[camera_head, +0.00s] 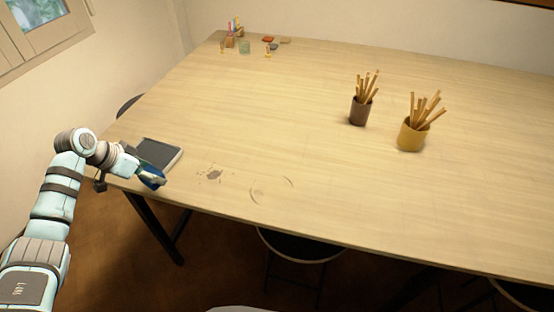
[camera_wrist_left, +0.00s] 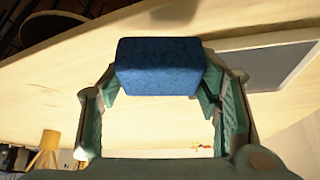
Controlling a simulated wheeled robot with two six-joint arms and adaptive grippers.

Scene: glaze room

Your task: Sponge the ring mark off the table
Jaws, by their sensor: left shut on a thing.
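My left gripper (camera_head: 150,177) is at the table's near left edge, beside a dark tray-like slab. In the left wrist view the gripper (camera_wrist_left: 160,85) is shut on a blue sponge (camera_wrist_left: 158,67), which sits between its two fingers. The sponge (camera_head: 152,184) also shows in the head view, partly hidden by the gripper. The ring mark (camera_head: 254,197) is a faint, broken dark circle on the table (camera_head: 300,130) near the front edge, to the right of the gripper. My right gripper is out of view.
The flat grey slab with a pale rim (camera_head: 178,158) lies behind the gripper. A brown cup (camera_head: 358,112) and a yellow cup (camera_head: 410,138) hold sticks farther right. Small items, including a greenish glass (camera_head: 244,47), stand at the far left corner. A stool (camera_head: 300,247) is below the front edge.

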